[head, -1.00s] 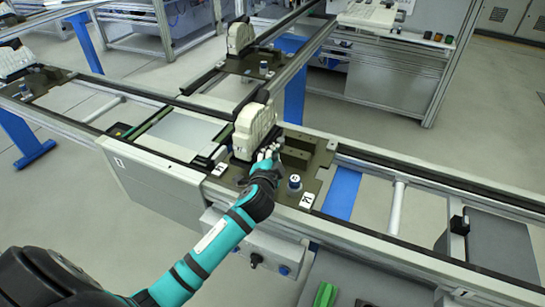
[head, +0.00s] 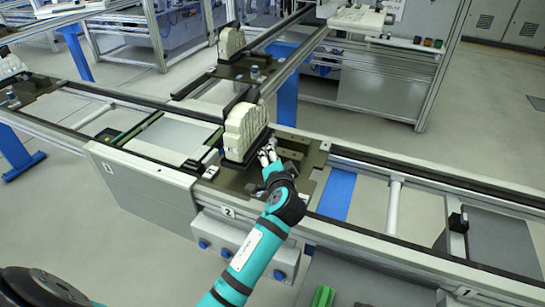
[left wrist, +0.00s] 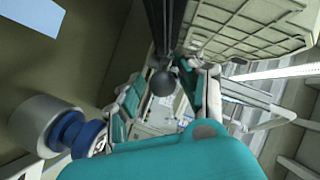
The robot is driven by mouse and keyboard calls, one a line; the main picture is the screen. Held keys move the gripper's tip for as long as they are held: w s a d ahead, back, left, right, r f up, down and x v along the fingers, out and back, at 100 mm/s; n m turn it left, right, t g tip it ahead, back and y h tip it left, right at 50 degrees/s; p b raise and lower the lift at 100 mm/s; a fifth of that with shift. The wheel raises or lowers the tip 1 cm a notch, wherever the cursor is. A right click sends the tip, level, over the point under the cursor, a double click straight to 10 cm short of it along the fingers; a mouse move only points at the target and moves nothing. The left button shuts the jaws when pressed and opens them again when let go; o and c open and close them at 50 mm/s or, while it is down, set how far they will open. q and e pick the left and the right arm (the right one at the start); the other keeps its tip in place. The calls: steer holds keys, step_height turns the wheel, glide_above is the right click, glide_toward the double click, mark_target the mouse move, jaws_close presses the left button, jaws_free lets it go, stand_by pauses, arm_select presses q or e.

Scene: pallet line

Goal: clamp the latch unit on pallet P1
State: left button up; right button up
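A cream ribbed latch unit (head: 246,130) stands upright on a dark pallet (head: 235,182) in the middle of the line. I cannot read a P1 label on it. My left gripper (head: 267,155) is low at the unit's right side, above the pallet. In the left wrist view, a dark bar ending in a round ball knob (left wrist: 162,83) shows between the spread fingers of my left gripper (left wrist: 160,95). Contact with the knob cannot be seen. The unit's ribbed side (left wrist: 245,28) is at upper right there. My right gripper is not in view.
A white and blue cylindrical post (left wrist: 65,130) is close beside the left gripper. A second pallet with a similar unit (head: 231,42) stands behind. A control box with blue buttons (head: 243,248) is below the front rail. The conveyor to the right has no pallet.

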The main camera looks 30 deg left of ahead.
arm_select(q)
steer(key=shift+o, duration=0.5)
steer(key=shift+r, duration=0.1)
steer(key=shift+w+a, duration=0.15)
step_height(320, 180, up, 10)
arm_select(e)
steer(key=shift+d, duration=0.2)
